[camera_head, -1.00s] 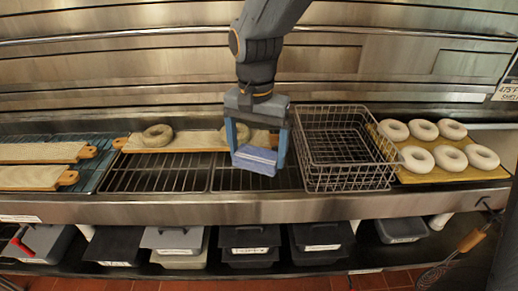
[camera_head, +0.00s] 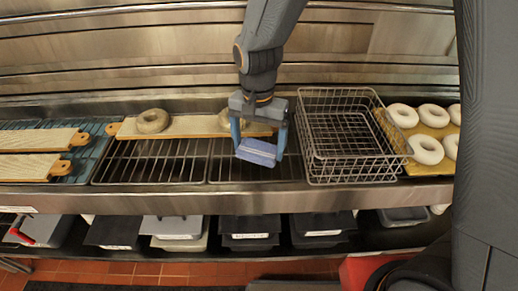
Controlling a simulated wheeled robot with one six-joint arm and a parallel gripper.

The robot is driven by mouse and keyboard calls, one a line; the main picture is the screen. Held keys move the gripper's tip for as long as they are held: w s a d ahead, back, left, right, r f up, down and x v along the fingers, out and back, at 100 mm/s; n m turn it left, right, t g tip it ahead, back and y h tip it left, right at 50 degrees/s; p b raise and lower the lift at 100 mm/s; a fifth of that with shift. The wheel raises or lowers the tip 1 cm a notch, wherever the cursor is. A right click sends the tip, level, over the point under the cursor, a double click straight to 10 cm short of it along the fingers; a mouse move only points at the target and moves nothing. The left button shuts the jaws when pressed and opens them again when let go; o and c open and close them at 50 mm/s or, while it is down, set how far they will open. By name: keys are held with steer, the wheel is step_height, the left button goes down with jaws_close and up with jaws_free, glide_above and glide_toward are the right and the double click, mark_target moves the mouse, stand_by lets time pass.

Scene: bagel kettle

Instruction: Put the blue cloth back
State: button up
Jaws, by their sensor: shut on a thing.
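The blue cloth (camera_head: 257,153) is a folded pale-blue pad, held between the fingers of my gripper (camera_head: 258,146). My gripper points down and is shut on the cloth. It hangs over the front part of the wire rack (camera_head: 170,165), just left of the wire basket. The cloth looks slightly tilted. I cannot tell whether it touches the rack or hangs above it.
An empty wire basket (camera_head: 348,140) stands right of my gripper. A board (camera_head: 190,126) with bagels lies behind. More bagels (camera_head: 426,149) sit on a yellow tray at the right. Two boards (camera_head: 35,140) lie at the left. Lidded bins (camera_head: 180,228) fill the lower shelf.

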mark_target(258, 148)
steer(key=shift+f, duration=1.2)
steer(key=o, duration=1)
steer(key=shift+r, duration=0.15)
step_height(258, 148, up, 12)
steer(key=shift+f+b, duration=0.1)
steer(key=shift+b, duration=1.1)
